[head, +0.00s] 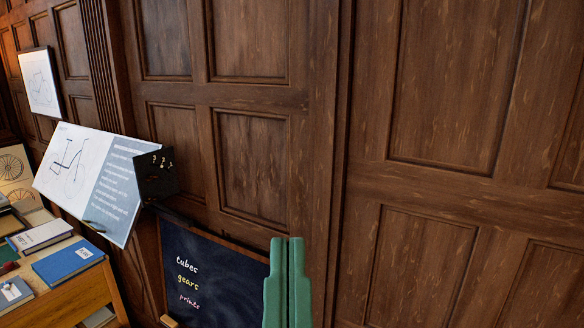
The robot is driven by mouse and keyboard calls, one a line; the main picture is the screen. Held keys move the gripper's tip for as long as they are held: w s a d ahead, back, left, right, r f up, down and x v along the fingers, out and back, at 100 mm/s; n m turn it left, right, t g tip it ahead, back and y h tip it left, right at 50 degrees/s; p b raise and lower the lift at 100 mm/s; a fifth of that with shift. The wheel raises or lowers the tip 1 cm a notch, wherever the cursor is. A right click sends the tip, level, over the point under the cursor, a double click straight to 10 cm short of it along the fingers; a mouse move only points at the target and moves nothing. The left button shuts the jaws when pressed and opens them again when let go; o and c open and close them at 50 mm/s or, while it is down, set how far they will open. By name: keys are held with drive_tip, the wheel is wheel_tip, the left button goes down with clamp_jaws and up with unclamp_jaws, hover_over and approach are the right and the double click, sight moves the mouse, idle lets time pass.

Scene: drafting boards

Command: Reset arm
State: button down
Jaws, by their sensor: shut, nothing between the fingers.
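My gripper (287,246) shows at the bottom centre of the head view as two green fingers pointing up. The fingers are pressed together with nothing between them. They stand in front of the right edge of a dark chalkboard (222,280) and the wood wall. The rest of my arm is out of view.
A tilted drafting board (115,195) with a bicycle drawing stands at the left, with a black box (156,174) at its right edge. A wooden desk (75,300) with several books, one blue (68,262), is at lower left. A panelled wall (450,90) fills the right.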

wheel_tip(320, 180, up, 5)
drive_tip(key=shift+p, duration=1.15)
